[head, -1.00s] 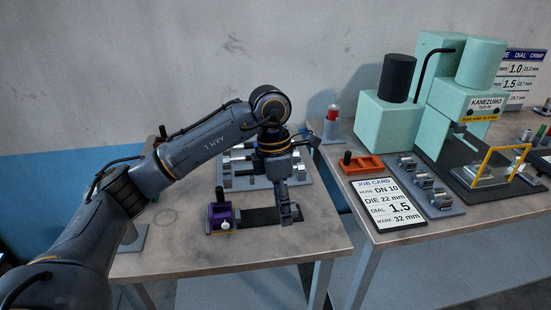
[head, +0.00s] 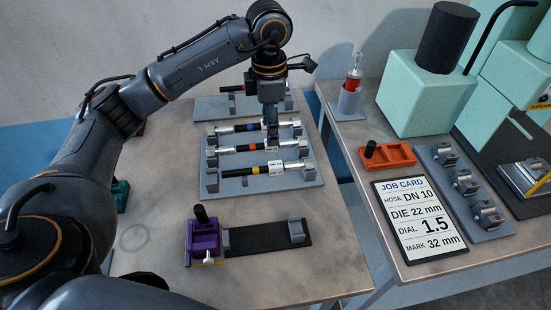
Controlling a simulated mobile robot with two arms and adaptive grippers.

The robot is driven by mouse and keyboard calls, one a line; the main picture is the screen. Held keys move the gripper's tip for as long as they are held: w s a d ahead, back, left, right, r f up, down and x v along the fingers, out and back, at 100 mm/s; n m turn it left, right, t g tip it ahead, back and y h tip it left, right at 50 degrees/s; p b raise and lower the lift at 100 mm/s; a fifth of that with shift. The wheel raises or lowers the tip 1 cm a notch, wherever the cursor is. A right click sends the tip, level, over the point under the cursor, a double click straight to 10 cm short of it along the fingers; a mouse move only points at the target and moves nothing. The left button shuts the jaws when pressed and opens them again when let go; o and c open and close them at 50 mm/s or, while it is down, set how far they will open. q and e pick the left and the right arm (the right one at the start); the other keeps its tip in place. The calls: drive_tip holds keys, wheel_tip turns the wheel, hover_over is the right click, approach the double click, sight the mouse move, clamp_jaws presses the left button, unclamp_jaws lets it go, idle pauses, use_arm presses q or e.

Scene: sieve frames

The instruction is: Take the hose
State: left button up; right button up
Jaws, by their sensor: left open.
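Several black hoses with silver end fittings lie across a grey rack (head: 212,186) on the left table. One has a blue band (head: 226,129), one an orange band (head: 228,150) and the nearest a yellow band (head: 234,173). The gripper hides part of the blue-banded hose. My right gripper is not in view.
A purple fixture (head: 205,238) with a dark strip (head: 265,238) stands in front of the rack. Another rack (head: 206,108) lies behind. On the right table are a job card (head: 418,220) reading DN 10, an orange tray (head: 398,153), dies and a green machine (head: 425,103).

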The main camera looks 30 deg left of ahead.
use_arm(q)
drive_tip(key=p, duration=0.1)
hover_over(272, 165)
drive_tip(key=f, duration=0.5)
drive_tip(key=shift+w+a+f, duration=0.25)
drive_tip(key=shift+a+f, duration=0.05)
drive_tip(key=shift+f, duration=0.4)
drive_tip(key=f+p, duration=0.1)
drive_tip(key=f, duration=0.2)
drive_tip(key=f+p, duration=0.1)
drive_tip(key=shift+s+d+f+p, duration=0.25)
drive_tip(key=shift+d+f+p, duration=0.05)
drive_tip(key=shift+f+p, duration=0.05)
drive_tip(key=shift+f, duration=0.25)
clamp_jaws()
